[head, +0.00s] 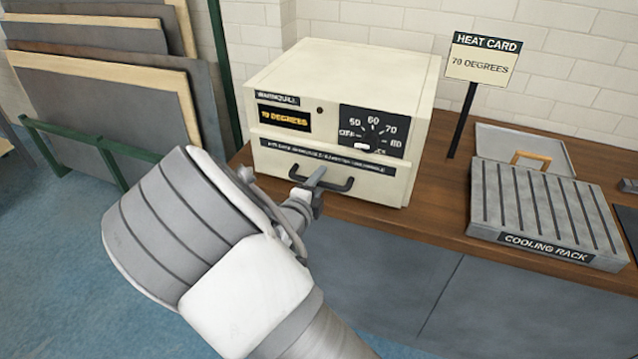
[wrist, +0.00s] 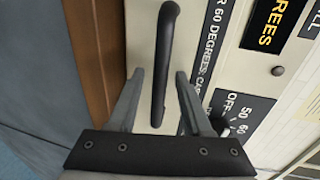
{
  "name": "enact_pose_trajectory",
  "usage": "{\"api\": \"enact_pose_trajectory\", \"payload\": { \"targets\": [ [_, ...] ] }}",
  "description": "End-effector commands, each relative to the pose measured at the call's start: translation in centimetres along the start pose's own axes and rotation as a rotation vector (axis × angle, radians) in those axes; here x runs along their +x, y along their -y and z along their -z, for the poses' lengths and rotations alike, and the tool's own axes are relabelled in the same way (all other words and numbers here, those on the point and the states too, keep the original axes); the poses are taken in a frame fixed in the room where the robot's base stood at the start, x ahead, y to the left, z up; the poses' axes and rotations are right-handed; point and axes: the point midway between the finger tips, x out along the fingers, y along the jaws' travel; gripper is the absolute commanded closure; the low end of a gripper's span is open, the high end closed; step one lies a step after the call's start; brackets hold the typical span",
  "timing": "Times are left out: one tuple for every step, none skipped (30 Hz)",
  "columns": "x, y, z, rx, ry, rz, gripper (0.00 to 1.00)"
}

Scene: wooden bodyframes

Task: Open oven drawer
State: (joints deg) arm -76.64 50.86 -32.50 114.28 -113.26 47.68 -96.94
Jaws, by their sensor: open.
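The cream oven (head: 345,75) stands on the wooden bench. Its front has a lit display (head: 283,117) reading 70 degrees and a dark dial panel (head: 374,133) marked OFF to 80. Below is the oven drawer (head: 300,166), its front looking flush with the oven. Its black bar handle (head: 345,185) also shows in the wrist view (wrist: 160,95). My gripper (head: 316,178) is at the handle. In the wrist view, its two fingers (wrist: 159,74) are apart, with the handle running between them. Contact with either finger cannot be told. My arm hides part of the bench edge.
A grey cooling rack (head: 545,205) sits right of the oven, with a grey tray (head: 500,138) behind it. The heat card sign (head: 483,60) stands between. Upright boards (head: 90,90) lean in a green rack at left. Bare bench (head: 440,190) lies between oven and cooling rack.

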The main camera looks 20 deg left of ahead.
Motion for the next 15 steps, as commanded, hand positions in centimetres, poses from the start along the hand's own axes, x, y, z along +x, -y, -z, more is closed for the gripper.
{"api": "enact_pose_trajectory", "payload": {
  "targets": [
    [0.0,0.01,0.01,0.0,0.0,0.0,0.51],
    [-0.01,0.01,0.01,0.0,0.0,0.0,0.51],
    [-0.01,0.01,0.01,0.0,0.0,0.0,0.51],
    [-0.01,0.01,0.01,0.0,0.0,0.0,0.54],
    [-0.02,0.0,0.01,0.0,0.0,0.0,0.6],
    [-0.02,0.0,0.02,0.0,-0.001,0.0,0.67],
    [-0.02,0.0,0.02,0.0,-0.001,0.0,0.72],
    [-0.02,0.0,0.02,0.0,-0.001,0.0,0.78],
    [-0.03,0.0,0.02,0.0,-0.001,0.0,0.85],
    [-0.03,0.0,0.02,0.0,-0.001,0.0,0.9],
    [-0.03,0.0,0.02,0.0,-0.001,0.0,0.96],
    [-0.03,0.01,0.02,0.0,-0.001,0.0,1.0],
    [-0.03,0.01,0.02,0.0,-0.001,0.0,1.0],
    [-0.03,0.01,0.02,0.0,-0.001,0.0,1.0],
    [-0.03,0.02,0.02,0.0,-0.001,0.0,1.0]
  ]
}}
